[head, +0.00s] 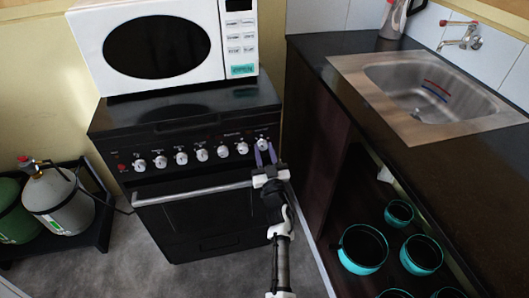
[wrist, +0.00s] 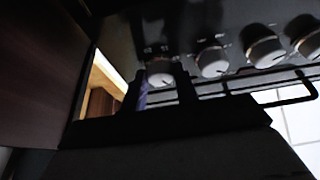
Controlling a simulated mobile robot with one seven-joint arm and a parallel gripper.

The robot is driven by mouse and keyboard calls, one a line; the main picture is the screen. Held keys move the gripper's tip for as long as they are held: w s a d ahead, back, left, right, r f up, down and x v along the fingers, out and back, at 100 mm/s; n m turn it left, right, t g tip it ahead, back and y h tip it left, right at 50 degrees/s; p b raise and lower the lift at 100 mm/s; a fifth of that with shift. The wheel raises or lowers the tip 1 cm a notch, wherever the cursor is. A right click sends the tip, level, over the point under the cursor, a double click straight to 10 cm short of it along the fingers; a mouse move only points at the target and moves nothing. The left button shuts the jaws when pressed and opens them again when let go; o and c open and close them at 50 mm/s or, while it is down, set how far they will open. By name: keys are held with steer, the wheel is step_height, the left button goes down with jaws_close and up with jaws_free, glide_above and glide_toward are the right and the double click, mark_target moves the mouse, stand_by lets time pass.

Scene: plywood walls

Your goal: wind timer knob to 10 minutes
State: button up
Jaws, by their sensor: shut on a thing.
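The black stove (head: 205,165) has a row of white knobs on its front panel. The timer knob (head: 262,144) appears to be the rightmost one, set a little apart under small markings. The dial markings are too small and dark to read.
The oven handle (head: 190,195) runs just below the knobs, close to my gripper. A white microwave (head: 160,45) stands on the stove. A dark counter with a sink (head: 430,90) is at right, with teal-rimmed pots (head: 362,249) below. Gas cylinders (head: 55,200) stand at left.

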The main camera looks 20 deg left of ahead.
steer(key=shift+w+d+r+n+g+y+p, duration=0.1)
steer(key=shift+n+g+y+p, duration=0.6)
steer(key=shift+n, duration=0.75)
steer(key=shift+w+d+n+g+y+p, duration=0.1)
steer(key=shift+n+g+y+p, duration=0.3)
steer(key=shift+n+p, duration=0.85)
steer(key=shift+d+r+n+g+y+p, duration=0.1)
steer(key=shift+n+g+y+p, duration=0.4)
steer(key=shift+n, duration=1.2)
steer(key=shift+d+r+n+g+p, duration=0.1)
steer(key=shift+n+g+p, duration=0.9)
steer(key=shift+n, duration=1)
steer(key=shift+n+g+p, duration=0.8)
steer(key=shift+n+p, duration=0.3)
steer(key=shift+n, duration=0.9)
steer(key=o, duration=1)
steer(key=shift+c, duration=0.2)
steer(key=shift+w, duration=0.1)
steer(key=b+v, duration=0.2)
steer(key=v, duration=1.2)
steer(key=shift+y, duration=0.3)
